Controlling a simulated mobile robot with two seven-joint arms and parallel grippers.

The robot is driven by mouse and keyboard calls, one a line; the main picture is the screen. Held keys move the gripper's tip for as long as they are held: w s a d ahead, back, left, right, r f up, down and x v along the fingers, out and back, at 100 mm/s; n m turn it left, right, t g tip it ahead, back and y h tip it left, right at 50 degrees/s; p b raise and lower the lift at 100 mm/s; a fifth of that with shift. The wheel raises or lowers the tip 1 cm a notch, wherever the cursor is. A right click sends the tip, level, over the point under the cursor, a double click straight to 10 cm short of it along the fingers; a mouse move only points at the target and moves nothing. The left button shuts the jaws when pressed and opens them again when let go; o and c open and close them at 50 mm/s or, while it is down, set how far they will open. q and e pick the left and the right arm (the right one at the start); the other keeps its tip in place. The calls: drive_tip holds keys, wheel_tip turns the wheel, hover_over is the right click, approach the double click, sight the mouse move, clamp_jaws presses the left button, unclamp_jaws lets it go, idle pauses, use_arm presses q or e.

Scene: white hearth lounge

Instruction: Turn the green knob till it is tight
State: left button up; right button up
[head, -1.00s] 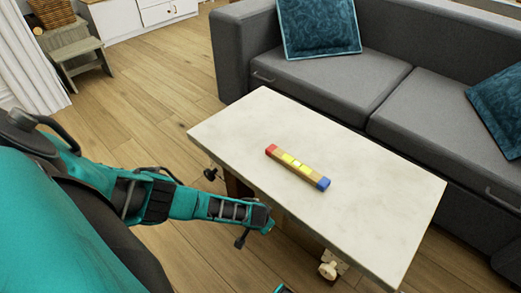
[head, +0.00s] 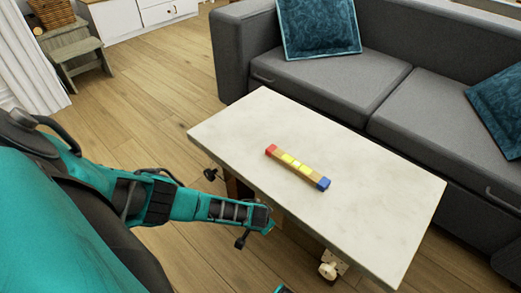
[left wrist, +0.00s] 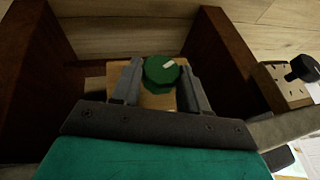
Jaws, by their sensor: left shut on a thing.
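The green knob (left wrist: 162,73) has a ridged round rim and a white mark pointing to the upper right in the left wrist view. It sits in front of a light wooden block (left wrist: 155,101) under the table. My left gripper (left wrist: 160,70) is shut on the knob, one grey finger on each side. In the head view my left arm reaches to the table's near edge, and the green knob is hidden there.
A pale-topped table (head: 240,125) carries a wooden bar (head: 310,175) with red and blue ends and yellow segments. A black knob (head: 210,173) and a cream knob (head: 328,270) are at its near side. A grey sofa (head: 350,85) stands behind.

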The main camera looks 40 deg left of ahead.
use_arm(q)
drive_tip(key=shift+d+f+y, duration=0.1)
drive_tip(key=shift+d+y, duration=0.1)
drive_tip(key=shift+y, duration=0.7)
drive_tip(key=shift+m+y, duration=0.4)
drive_tip(key=shift+y, duration=0.8)
drive_tip(key=shift+t+y, duration=0.3)
drive_tip(key=o, duration=1.1)
drive_tip(key=shift+c, duration=0.2)
drive_tip(key=shift+d, duration=0.1)
